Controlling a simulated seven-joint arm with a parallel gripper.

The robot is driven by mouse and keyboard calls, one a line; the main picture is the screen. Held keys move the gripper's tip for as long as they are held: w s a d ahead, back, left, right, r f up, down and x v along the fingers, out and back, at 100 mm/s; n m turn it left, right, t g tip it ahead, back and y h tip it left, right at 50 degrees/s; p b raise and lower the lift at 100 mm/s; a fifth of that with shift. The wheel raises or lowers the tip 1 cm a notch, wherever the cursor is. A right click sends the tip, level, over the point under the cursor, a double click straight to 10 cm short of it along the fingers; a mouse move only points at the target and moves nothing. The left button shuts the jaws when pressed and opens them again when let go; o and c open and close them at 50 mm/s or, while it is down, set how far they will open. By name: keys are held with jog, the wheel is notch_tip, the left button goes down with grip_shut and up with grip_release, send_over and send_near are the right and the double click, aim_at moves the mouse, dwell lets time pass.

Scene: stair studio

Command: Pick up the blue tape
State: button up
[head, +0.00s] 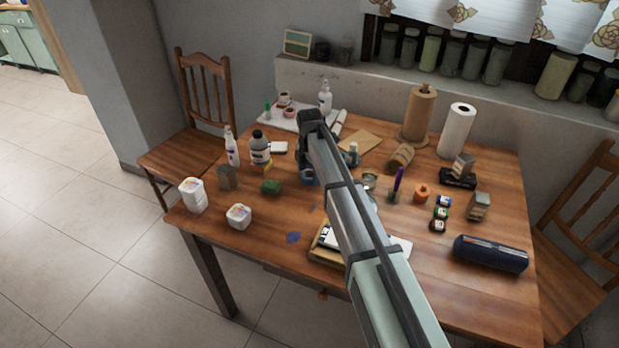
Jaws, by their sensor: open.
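My gripper (307,167) is over the back middle of the wooden table, pointing down with its jaws open. A small blue object (310,180) shows right at the fingertips, mostly covered by them; it looks like the blue tape, but its shape is unclear. I cannot tell whether the fingers touch it or stand around it. My arm crosses the table from the lower right and hides part of the middle.
A flat blue patch (293,237) lies near the front edge. An orange roll (421,193), paper towel (457,131) and navy case (490,254) are to the right.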

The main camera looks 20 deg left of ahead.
jog(key=c, duration=1.1)
